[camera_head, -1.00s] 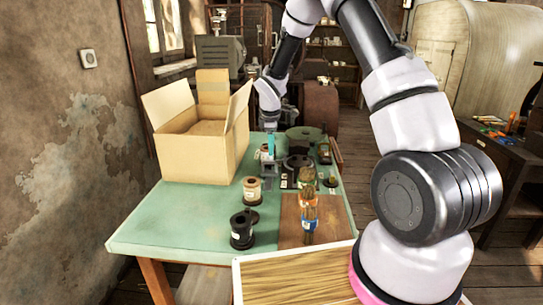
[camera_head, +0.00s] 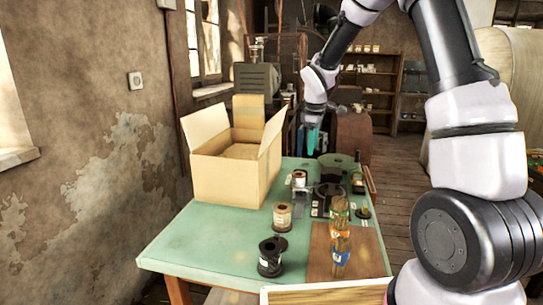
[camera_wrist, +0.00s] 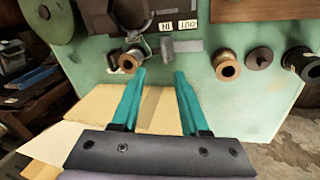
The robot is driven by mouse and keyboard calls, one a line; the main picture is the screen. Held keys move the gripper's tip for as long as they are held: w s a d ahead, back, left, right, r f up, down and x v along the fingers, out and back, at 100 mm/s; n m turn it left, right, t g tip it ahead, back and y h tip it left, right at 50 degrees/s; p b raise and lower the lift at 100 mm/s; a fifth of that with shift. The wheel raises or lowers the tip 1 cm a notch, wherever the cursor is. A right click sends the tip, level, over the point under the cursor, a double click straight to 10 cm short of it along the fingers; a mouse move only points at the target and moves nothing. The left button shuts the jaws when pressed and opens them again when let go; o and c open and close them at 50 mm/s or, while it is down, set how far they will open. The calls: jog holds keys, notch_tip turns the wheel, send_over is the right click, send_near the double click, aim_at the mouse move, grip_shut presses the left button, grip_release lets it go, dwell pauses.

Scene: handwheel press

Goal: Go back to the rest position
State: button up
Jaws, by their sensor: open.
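My gripper (camera_wrist: 160,100) has two teal fingers, spread apart with nothing between them in the wrist view. In the head view my gripper (camera_head: 312,138) hangs above the far part of the green table (camera_head: 215,240), clear of its surface. Below it is the handwheel press (camera_head: 328,196), a dark device whose details are too small to tell. The wrist view shows the press's plate with labels reading IN and OUT, and a copper spool (camera_wrist: 130,62) beside it. A tan spool (camera_head: 282,216) and a black spool (camera_head: 271,256) stand nearer on the table.
An open cardboard box (camera_head: 232,170) stands at the table's left. Bottles or jars (camera_head: 340,236) stand on a brown board (camera_head: 362,258) at the near right. Shelves (camera_head: 370,80) stand against the back wall. Open floor lies right of the table.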

jog(key=s+d+r+m+t, duration=0.1)
jog(key=s+d+r+m, duration=0.25)
jog(key=s+r, duration=0.4)
jog(key=s+d+r+m+t, duration=0.1)
jog(key=s+d+r+m, duration=0.1)
jog(key=s+r+m, duration=0.45)
jog(key=s+r+m+t+y, duration=0.1)
jog(key=s+r+m, duration=0.2)
jog(key=s, duration=0.5)
jog(key=s+r+m+t+y, duration=0.1)
jog(key=s+r+m, duration=0.2)
jog(key=s, duration=0.6)
jog(key=shift+s+d+m, duration=0.15)
jog(key=shift+d+m, duration=0.15)
jog(key=shift+d, duration=0.1)
